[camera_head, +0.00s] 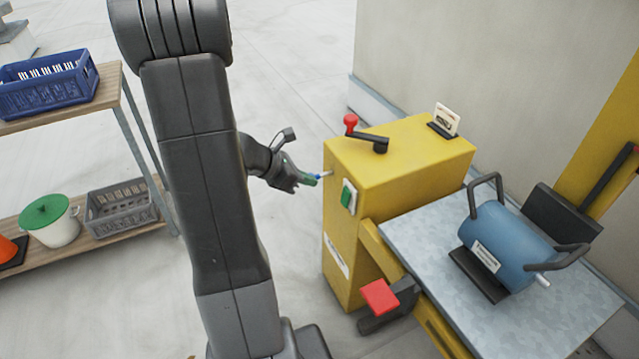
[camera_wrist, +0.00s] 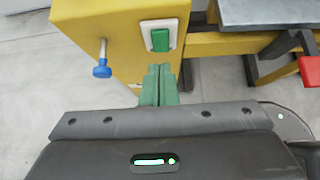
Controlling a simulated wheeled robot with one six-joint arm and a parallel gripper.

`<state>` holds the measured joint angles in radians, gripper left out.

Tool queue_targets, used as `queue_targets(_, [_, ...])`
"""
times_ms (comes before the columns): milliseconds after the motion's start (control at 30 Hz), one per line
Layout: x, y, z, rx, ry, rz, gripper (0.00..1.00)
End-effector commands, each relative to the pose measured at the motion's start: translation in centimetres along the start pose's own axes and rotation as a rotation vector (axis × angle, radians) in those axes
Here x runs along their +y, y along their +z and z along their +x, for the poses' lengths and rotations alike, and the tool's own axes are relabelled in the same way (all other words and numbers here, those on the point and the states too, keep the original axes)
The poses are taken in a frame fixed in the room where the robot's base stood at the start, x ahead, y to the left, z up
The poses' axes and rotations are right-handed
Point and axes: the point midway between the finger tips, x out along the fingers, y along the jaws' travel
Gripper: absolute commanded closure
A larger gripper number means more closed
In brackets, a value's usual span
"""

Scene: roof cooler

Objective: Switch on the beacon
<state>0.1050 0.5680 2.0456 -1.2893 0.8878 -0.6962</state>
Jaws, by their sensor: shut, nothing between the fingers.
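A yellow cabinet (camera_head: 350,240) stands right of my arm. Its side facing my gripper carries a green rocker switch (camera_head: 348,197) in a white frame and a thin metal lever with a blue knob (camera_head: 317,177). In the wrist view, the green switch (camera_wrist: 160,39) is just beyond my fingertips, and the blue knob (camera_wrist: 102,71) is to their left. My gripper (camera_head: 311,181), with green fingers, is shut and empty. In the wrist view, the fingertips (camera_wrist: 158,71) appear just below the switch; I cannot tell whether they touch the cabinet. I cannot make out a beacon lamp.
A red-knobbed crank (camera_head: 366,134) and a small card (camera_head: 446,120) are on the cabinet top. A red pedal (camera_head: 380,296) juts out low in front. A metal platform (camera_head: 420,240) bears a blue cylinder (camera_head: 508,238). A shelf (camera_head: 120,95) with crates stands left.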

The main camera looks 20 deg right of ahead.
Motion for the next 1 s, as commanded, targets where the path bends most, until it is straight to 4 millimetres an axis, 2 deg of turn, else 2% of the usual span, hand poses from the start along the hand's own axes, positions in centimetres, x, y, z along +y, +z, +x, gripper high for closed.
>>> queue_targets(33, [0.1,0.3,-1.0,0.000,0.003,0.000,1.00])
queue_targets(200, [0.0,0.6,-2.4,-0.001,0.000,-0.001,1.00])
queue_targets(633, [0.0,0.6,-2.5,0.000,-0.001,-0.001,1.00])
queue_targets(833, [-0.1,0.1,-0.7,0.000,-0.004,0.000,1.00])
queue_targets(1000, [-0.2,-0.8,2.5,0.001,-0.007,-0.001,1.00])
